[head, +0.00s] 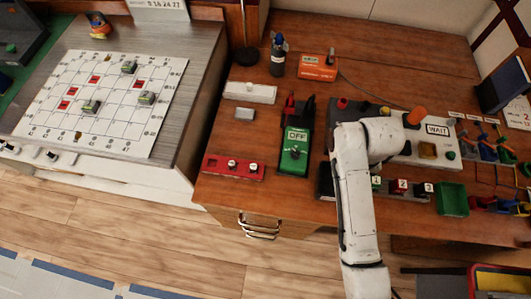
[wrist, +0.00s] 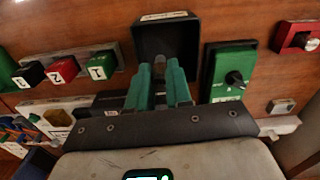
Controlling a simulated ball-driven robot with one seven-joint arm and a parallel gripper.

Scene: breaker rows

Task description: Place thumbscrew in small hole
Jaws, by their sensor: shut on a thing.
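My gripper (wrist: 158,85) has teal fingers and is shut on a small grey piece (wrist: 159,66), seen between the fingertips in the wrist view. I take it for the thumbscrew; most of it is hidden by the fingers. The fingertips are in front of an open black box (wrist: 190,28) with a label on its far edge. In the head view my white arm covers the gripper, and only part of the black box (head: 324,182) shows. I cannot make out the small hole in either view.
A green OFF panel (head: 296,150) with a dark knob stands beside the black box. Numbered blocks (wrist: 61,69) sit on the box's other side. A green tray (head: 452,198) is at the right.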

